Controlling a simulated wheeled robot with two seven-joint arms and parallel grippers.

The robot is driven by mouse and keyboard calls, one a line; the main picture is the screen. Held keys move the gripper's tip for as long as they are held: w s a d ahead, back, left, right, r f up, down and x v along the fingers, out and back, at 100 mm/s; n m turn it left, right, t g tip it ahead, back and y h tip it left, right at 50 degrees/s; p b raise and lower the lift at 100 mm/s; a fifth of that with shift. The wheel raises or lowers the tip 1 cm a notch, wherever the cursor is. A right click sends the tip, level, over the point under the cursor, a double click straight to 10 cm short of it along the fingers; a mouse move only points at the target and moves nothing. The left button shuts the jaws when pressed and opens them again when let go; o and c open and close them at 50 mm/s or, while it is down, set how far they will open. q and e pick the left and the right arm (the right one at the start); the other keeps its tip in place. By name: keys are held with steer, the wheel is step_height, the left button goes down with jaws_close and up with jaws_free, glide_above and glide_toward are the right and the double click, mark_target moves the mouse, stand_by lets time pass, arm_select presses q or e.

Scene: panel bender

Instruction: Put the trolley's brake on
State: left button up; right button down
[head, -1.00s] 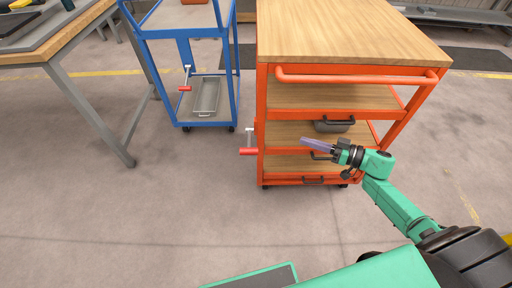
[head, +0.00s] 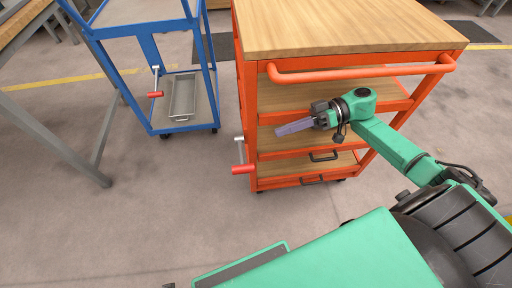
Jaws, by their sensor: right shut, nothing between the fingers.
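An orange trolley (head: 355,71) with wooden shelves stands right of centre. A brake lever with a grey arm and a red grip (head: 243,169) sticks out at its lower left side; the grip lies about level. My right gripper (head: 279,132) reaches in from the right, in front of the trolley's shelves. Its fingers point left and are shut and empty. In the picture the fingertips are above and right of the red grip, apart from it. My left gripper is not in view.
A blue trolley (head: 145,24) with its own red-gripped lever (head: 155,94) and a grey tray (head: 182,98) stands to the left. A workbench (head: 22,20) is at the far left. An orange push bar (head: 355,73) spans the trolley's front. The floor in front is clear.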

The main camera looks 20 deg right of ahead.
glide_above(241, 154)
steer(key=s+d, duration=0.2)
step_height(241, 154, down, 2)
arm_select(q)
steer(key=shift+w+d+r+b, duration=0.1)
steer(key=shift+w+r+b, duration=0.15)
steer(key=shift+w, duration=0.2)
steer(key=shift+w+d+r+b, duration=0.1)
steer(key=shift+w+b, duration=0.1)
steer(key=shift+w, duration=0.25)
arm_select(e)
steer(key=f, duration=0.1)
steer(key=s+f, duration=0.2)
steer(key=shift+s+a+f, duration=0.1)
steer(key=shift+a+f, duration=0.1)
steer(key=shift+a, duration=0.05)
steer(key=shift+s+f, duration=0.1)
steer(key=shift+f, duration=0.05)
